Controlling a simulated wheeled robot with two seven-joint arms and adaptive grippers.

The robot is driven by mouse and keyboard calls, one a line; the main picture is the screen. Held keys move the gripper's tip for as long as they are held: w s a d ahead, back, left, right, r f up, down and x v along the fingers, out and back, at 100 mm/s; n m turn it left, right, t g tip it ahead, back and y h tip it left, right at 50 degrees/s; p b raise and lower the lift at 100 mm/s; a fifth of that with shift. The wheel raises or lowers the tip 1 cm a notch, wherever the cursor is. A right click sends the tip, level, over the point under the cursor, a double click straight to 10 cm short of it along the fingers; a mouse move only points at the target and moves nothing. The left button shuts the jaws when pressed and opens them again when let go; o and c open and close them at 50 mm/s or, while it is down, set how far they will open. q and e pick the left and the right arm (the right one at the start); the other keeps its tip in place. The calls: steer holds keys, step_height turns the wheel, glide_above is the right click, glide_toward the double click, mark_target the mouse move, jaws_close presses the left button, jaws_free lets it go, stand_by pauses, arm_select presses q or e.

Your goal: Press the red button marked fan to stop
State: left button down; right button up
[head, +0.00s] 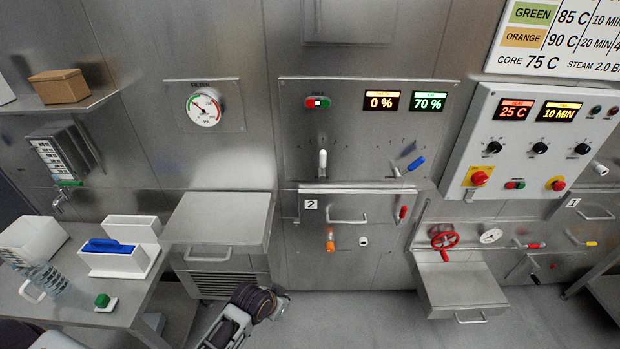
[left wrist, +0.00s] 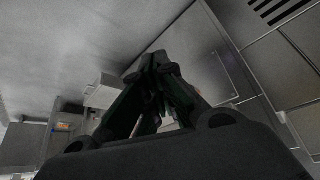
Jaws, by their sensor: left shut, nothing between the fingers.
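A button unit with red and green parts (head: 318,103) sits on the upper middle steel panel (head: 350,130), left of the 0 % and 70 % displays. Its label is too small to read. A second small red and green button pair (head: 515,185) is on the white control panel (head: 541,145) at the right. My left gripper shows in the left wrist view (left wrist: 160,62), its dark fingers closed together with nothing between them. In the head view the dark end of my left arm is at the bottom middle, well below the button units. My right gripper is not in view.
A steel cabinet (head: 220,225) and a side table (head: 105,315) with white holders stand at the left. Levers (head: 322,162) and handles (head: 347,219) stick out from the middle wall. A red valve wheel (head: 445,237) and a jutting steel box (head: 455,290) are at the right.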

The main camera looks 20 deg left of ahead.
mark_target(308, 107)
arm_select(q)
steer(key=w+d+r+m+t+h+p, duration=0.1)
steer(key=w+d+r+t+h, duration=0.15)
steer(key=w+r, duration=0.55)
steer(key=w+d+r+m+t+h, duration=0.2)
steer(key=w+r+t, duration=0.15)
steer(key=r, duration=0.85)
steer(key=w+d+r+m+t+h+p, duration=0.1)
steer(key=w+d+r+t+h, duration=0.15)
steer(key=w+r, duration=0.55)
steer(key=w+a+r+t, duration=0.3)
steer(key=r+t, duration=0.1)
steer(key=r, duration=0.6)
steer(key=w+a+r+t, duration=0.4)
steer(key=r, duration=0.6)
steer(key=shift+r, duration=0.15)
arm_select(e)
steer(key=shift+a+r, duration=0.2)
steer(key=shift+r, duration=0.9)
arm_select(q)
steer(key=shift+a, duration=0.1)
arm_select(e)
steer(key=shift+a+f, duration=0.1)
